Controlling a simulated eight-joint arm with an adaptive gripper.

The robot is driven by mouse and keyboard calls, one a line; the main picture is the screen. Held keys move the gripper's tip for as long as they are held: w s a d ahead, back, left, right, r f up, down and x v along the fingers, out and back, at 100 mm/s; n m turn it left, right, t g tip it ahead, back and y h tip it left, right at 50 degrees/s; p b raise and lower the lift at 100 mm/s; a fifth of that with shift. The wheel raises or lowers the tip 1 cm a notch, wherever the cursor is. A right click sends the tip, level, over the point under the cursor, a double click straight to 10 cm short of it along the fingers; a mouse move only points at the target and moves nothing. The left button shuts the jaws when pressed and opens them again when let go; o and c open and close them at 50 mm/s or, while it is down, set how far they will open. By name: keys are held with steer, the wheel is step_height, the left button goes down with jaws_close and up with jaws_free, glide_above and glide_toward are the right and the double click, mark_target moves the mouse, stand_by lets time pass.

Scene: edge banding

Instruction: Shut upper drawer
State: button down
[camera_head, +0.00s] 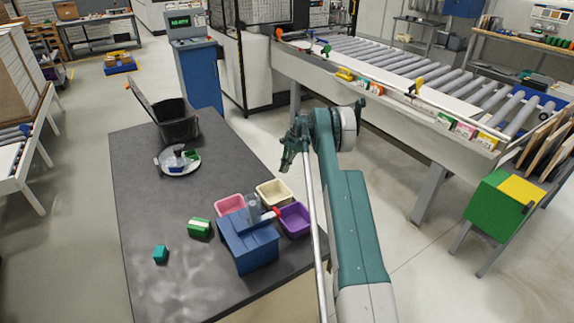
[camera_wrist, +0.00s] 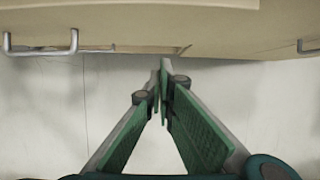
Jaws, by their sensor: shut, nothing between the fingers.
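My gripper (camera_head: 287,160) hangs beyond the right edge of the dark table in the head view. In the wrist view my gripper (camera_wrist: 163,75) has its green fingers together with nothing between them. The fingertips point at a beige front (camera_wrist: 130,25) along the top of that view, apparently clear of it. A metal handle (camera_wrist: 40,50) shows at its left and part of another handle (camera_wrist: 308,47) at its right. I cannot tell which handle belongs to the upper drawer or how far it is open. In the head view the drawer fronts are hidden.
The dark table (camera_head: 170,265) carries a blue box (camera_head: 250,245), pink (camera_head: 230,204), cream (camera_head: 273,193) and purple (camera_head: 294,219) bins, a plate (camera_head: 180,168) and a black container (camera_head: 178,125). A roller conveyor (camera_head: 380,65) stands to the right. Open floor (camera_head: 390,210) lies between.

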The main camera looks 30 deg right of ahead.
steer(key=a+f, duration=0.3)
steer(key=a, duration=0.2)
steer(key=shift+b, duration=0.35)
steer(key=shift+a, duration=0.15)
steer(key=shift+a, duration=2.45)
steer(key=shift+b, duration=0.3)
